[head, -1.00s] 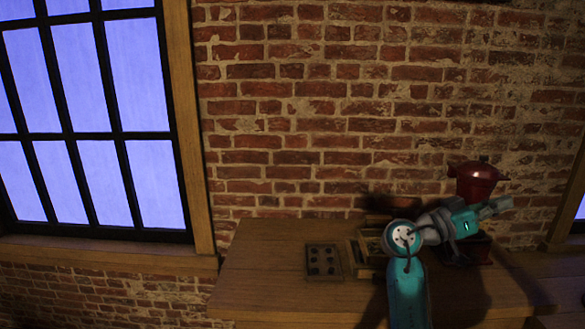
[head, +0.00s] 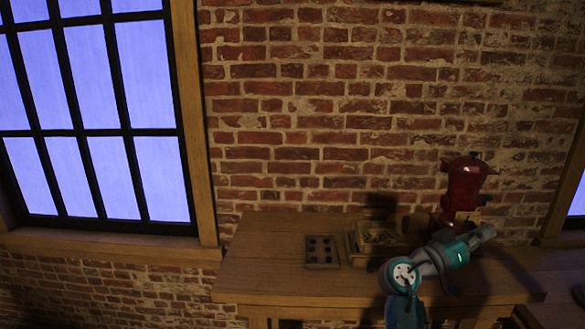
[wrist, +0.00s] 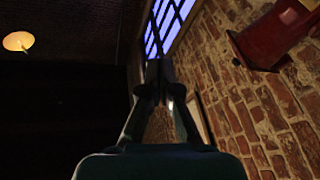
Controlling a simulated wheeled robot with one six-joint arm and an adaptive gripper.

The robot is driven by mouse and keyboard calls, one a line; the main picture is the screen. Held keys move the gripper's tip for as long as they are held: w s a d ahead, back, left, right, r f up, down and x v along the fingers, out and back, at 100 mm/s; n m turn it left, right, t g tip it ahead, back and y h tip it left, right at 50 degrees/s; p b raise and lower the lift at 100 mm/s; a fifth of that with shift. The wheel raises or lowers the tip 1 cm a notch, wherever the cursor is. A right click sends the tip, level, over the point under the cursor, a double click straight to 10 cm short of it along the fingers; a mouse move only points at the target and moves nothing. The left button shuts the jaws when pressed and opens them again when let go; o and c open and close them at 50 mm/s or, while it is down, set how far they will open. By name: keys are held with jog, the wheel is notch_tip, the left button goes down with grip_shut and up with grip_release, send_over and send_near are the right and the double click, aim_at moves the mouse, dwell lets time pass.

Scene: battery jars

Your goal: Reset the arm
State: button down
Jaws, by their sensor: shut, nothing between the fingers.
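My gripper (wrist: 160,75) shows in the wrist view with its two fingers together and nothing between them. It points toward the window and the upper part of the room, clear of the brick wall. In the head view my teal and grey arm is bent in front of the workbench (head: 275,285), with its upper section reaching to the right. The fingers cannot be made out there.
A red device (head: 464,190) stands on the bench behind my arm; it also shows in the wrist view (wrist: 275,35). A small tray with dark round spots (head: 322,262) and a wooden box (head: 352,240) lie left of my arm. The bench's left end is clear.

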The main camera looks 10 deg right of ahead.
jog(key=s+a+f+n+t+y, duration=0.1)
jog(key=a+f+n+t+y, duration=0.3)
jog(key=f, duration=0.7)
jog(key=s+a+f+n+t+y, duration=0.15)
jog(key=a+f+n+t, duration=0.35)
jog(key=f, duration=0.6)
jog(key=s+a+f+n+t+y, duration=0.3)
jog(key=s+a+f+n+y, duration=0.2)
jog(key=s+a+f+y, duration=0.75)
jog(key=s+a, duration=0.25)
jog(key=s, duration=0.3)
jog(key=s+a+f+y, duration=0.1)
jog(key=s+a+f, duration=0.2)
jog(key=s+a, duration=0.4)
jog(key=s+a+r+y, duration=0.1)
jog(key=s+r, duration=0.3)
jog(key=s, duration=0.4)
jog(key=s+a+r+m+t+y, duration=0.1)
jog(key=s+r, duration=0.4)
jog(key=s, duration=0.3)
jog(key=shift+s+a+r, duration=0.15)
jog(key=shift+a+r, duration=0.05)
jog(key=shift+a, duration=0.2)
